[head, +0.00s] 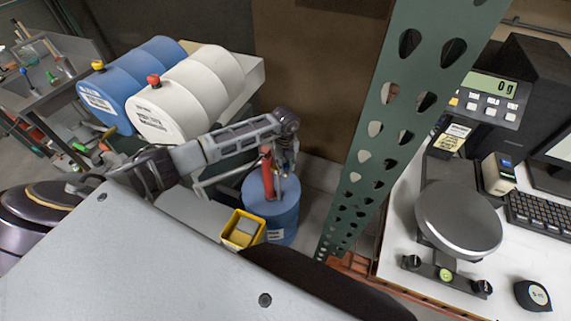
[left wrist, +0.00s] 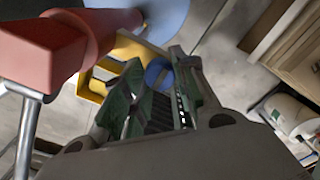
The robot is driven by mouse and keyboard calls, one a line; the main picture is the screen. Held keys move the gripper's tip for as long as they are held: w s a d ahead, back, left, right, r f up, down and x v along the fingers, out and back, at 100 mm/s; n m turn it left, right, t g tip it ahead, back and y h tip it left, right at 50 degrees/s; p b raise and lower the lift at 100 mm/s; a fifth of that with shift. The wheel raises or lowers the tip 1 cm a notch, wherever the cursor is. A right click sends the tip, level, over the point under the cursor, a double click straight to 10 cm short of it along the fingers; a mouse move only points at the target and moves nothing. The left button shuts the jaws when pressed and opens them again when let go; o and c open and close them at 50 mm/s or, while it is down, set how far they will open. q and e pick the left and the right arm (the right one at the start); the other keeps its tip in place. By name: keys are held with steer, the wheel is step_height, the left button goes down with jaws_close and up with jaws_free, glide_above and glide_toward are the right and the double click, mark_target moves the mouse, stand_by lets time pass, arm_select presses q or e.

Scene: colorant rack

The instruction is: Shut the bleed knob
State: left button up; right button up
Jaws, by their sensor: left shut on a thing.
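My left arm comes in from the left in the head view. My left gripper (head: 287,163) is low over a blue drum (head: 270,212), beside a red cylinder (head: 268,178) on the drum. In the left wrist view my left gripper (left wrist: 160,88) is shut on a small dark blue rounded part (left wrist: 157,70), which looks like the bleed knob; the fingers hide part of it. The red cylinder (left wrist: 75,48) is large at upper left there. The knob cannot be made out in the head view. My right gripper is not in view.
A yellow bin (head: 243,230) stands in front of the drum. A blue barrel (head: 122,92) and a white barrel (head: 190,95) lie behind. A perforated green post (head: 385,125) rises right of the drum. A scale (head: 458,215) stands on the white bench (head: 400,255).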

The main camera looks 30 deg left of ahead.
arm_select(q)
steer(key=shift+c, duration=0.8)
